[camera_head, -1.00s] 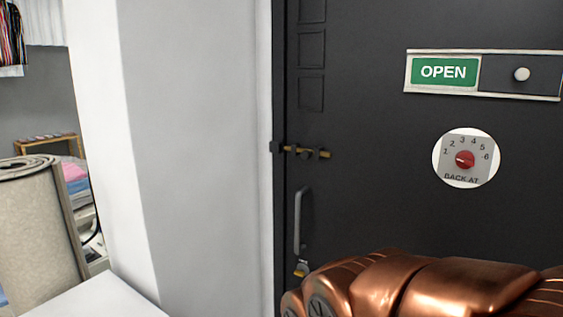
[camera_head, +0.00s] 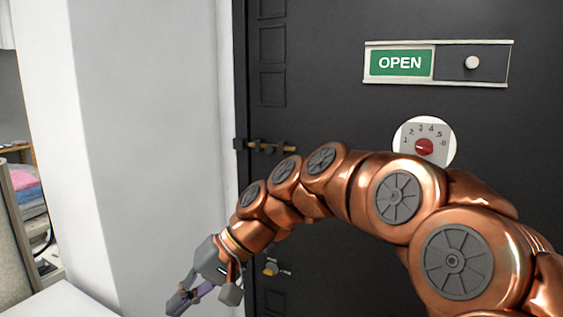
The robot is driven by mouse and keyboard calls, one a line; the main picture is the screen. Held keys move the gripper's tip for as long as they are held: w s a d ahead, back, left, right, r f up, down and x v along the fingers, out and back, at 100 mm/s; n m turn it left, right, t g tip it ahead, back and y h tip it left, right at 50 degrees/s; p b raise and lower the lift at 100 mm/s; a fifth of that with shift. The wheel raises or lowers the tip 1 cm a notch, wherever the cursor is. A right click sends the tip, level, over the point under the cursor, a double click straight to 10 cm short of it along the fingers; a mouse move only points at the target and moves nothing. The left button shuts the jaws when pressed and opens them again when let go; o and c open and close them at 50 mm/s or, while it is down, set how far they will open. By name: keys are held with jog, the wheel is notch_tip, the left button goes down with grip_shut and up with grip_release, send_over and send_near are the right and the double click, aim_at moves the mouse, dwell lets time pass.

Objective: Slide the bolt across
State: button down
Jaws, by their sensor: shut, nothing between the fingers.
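The bolt (camera_head: 288,148) is a small brass rod in dark brackets on the dark door (camera_head: 340,110), near its left edge. A dark keeper (camera_head: 240,144) sits on the frame just left of it. The rod lies level and its left end is close to the keeper; I cannot tell whether it enters. My gripper (camera_head: 178,302) is at the lower left, well below and left of the bolt, pointing down-left. It is shut and empty, touching neither bolt nor door in view. My arm hides the door handle.
A green OPEN slider sign (camera_head: 400,63) and a round dial plate (camera_head: 411,127) are on the door at right. A brass lock piece (camera_head: 270,268) is low on the door. A white wall (camera_head: 165,120) and white counter (camera_head: 60,304) lie left.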

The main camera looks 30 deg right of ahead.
aim_at(282, 153)
jog(key=w+d+r+m+t+y+b, duration=0.1)
jog(key=w+d+r+m+t, duration=0.1)
jog(key=w+d+r, duration=0.3)
jog(key=w+d+r+m+t+y+b, duration=0.1)
jog(key=w+d+r+t, duration=0.2)
jog(key=d, duration=0.4)
jog(key=w+d+r+m+t+y+b, duration=0.1)
jog(key=w+d+r+m+t, duration=0.1)
jog(key=w+d, duration=0.35)
jog(key=s+d+r+m+t+h+b, duration=0.1)
jog(key=d+t, duration=0.6)
jog(key=d, duration=1.8)
notch_tip(282, 153, up, 2)
jog(key=m+h, duration=0.1)
jog(key=m, duration=0.2)
jog(key=shift+s+r+m+t+h, duration=0.15)
jog(key=shift+s+m+t+h, duration=0.15)
jog(key=shift+t, duration=0.1)
jog(key=p+x, duration=0.2)
jog(key=x, duration=1.2)
jog(key=shift+w, duration=0.1)
jog(key=shift+w, duration=0.1)
